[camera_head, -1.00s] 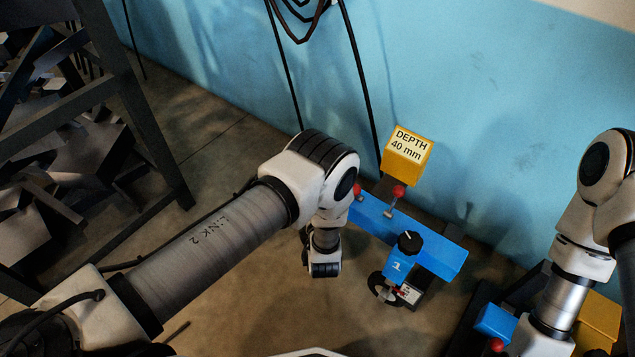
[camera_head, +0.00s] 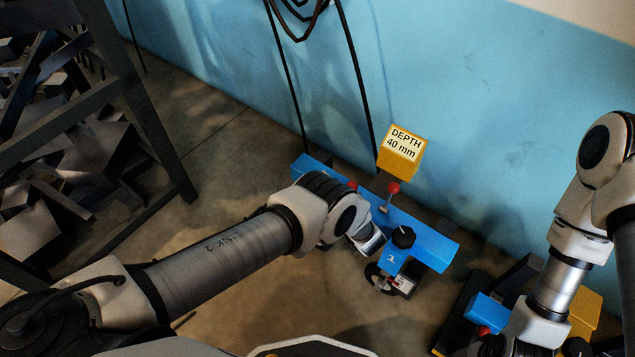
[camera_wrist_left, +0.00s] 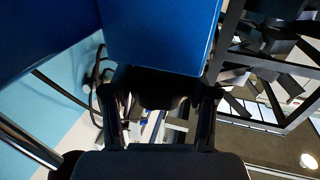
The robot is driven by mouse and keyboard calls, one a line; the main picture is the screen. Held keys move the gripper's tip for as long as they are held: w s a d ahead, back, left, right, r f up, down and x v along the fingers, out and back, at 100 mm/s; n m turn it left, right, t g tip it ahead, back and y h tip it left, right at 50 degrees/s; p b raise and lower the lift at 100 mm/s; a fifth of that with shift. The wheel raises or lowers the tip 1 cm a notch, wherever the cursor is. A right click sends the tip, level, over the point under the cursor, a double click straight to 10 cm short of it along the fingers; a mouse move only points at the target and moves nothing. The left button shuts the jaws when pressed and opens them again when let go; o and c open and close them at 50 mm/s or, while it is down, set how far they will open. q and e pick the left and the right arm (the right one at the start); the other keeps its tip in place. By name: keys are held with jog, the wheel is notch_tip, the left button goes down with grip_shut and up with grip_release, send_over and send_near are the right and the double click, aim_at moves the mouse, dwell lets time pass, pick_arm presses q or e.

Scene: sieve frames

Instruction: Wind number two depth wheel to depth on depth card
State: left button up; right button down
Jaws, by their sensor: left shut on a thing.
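The depth card (camera_head: 403,143) is on a yellow block (camera_head: 397,166) and reads "DEPTH 40 mm". A blue beam (camera_head: 428,243) runs below it. One black depth wheel (camera_head: 403,238) with a white mark tops a blue unit that seems to be labelled 1. No wheel marked two is readable; my left arm covers the beam's middle. My left gripper (camera_wrist_left: 158,118) shows in the left wrist view, its fingers either side of a dark round part (camera_wrist_left: 160,90) under a blue body (camera_wrist_left: 163,35). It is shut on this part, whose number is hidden. My right gripper cannot be made out.
Red-knobbed levers (camera_head: 393,188) stand on the beam near the card. A dark wheel with a small scale (camera_head: 402,283) hangs under the unit. A dark rack (camera_head: 160,150) with scrap stands left. Blue and yellow blocks (camera_head: 487,311) lie lower right. Cables hang on the blue wall.

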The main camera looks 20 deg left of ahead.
pick_arm(q)
jog(key=shift+w+a+r, duration=0.1)
jog(key=o, duration=1.2)
